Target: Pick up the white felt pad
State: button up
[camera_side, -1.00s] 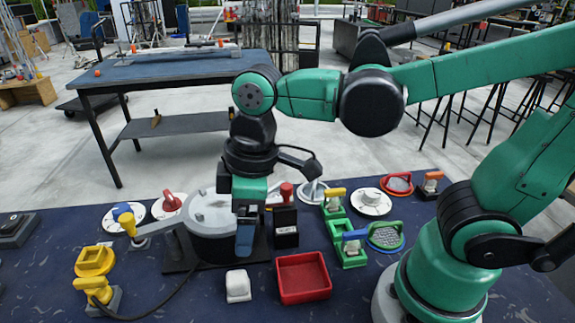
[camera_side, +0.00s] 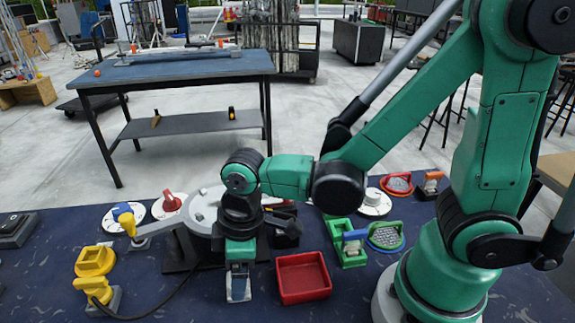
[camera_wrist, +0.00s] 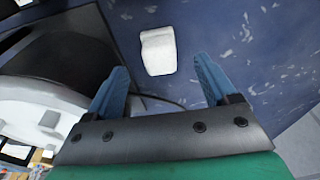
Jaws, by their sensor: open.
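The white felt pad (camera_wrist: 158,50) is a small white block with rounded edges, lying on the dark blue table. In the wrist view it lies just past the fingertips and between their lines, with dark table showing around it. My gripper (camera_wrist: 160,70) is open, with two blue fingers apart and nothing between them. In the side view my gripper (camera_side: 239,287) is low over the front of the table, pointing down at the pad's place. The pad is largely hidden there by the fingers, so I cannot tell the exact height gap.
A red square tray (camera_side: 326,286) stands close to the right of my gripper. A round grey-topped machine (camera_side: 183,245) on a black base is close behind and left. Yellow pieces (camera_side: 95,260) are further left, a green tray (camera_side: 350,263) to the right. Open table lies in front.

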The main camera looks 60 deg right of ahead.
jog(key=shift+w+a+f, duration=0.1)
jog(key=shift+f, duration=0.65)
jog(key=shift+w+a+f, duration=0.1)
jog(key=shift+f, duration=0.6)
grip_shut()
